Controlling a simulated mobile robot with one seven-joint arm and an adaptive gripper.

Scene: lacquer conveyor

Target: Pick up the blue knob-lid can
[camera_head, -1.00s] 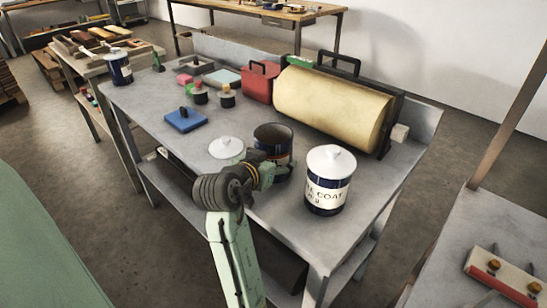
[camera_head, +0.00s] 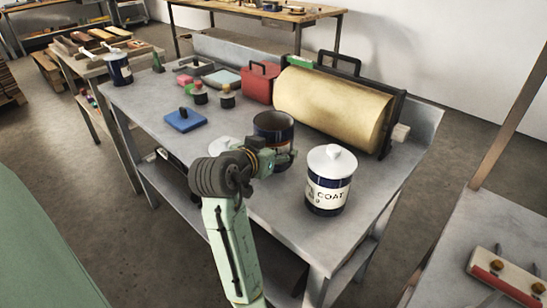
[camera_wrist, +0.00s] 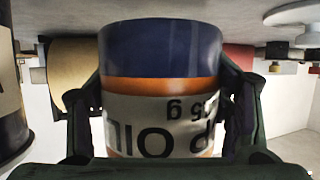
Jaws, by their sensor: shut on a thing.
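My gripper (camera_head: 272,158) is shut on an open can (camera_head: 274,128) with a dark inside and no lid. In the wrist view the held can (camera_wrist: 160,50) shows a blue band, an orange stripe and a white label with upside-down "OIL" lettering; a finger is on each side. It appears raised slightly off the table. A blue can with a white knob lid (camera_head: 328,185), labelled "COAT", stands upright on the table to the right, apart from my gripper. A loose white lid (camera_head: 222,146) lies left of the held can, partly hidden by my arm.
The grey table (camera_head: 290,228) also carries a big yellow roller (camera_head: 330,105), a red box (camera_head: 259,82), a blue block (camera_head: 185,120) and small jars (camera_head: 227,98). Another blue can (camera_head: 118,70) stands at the far left.

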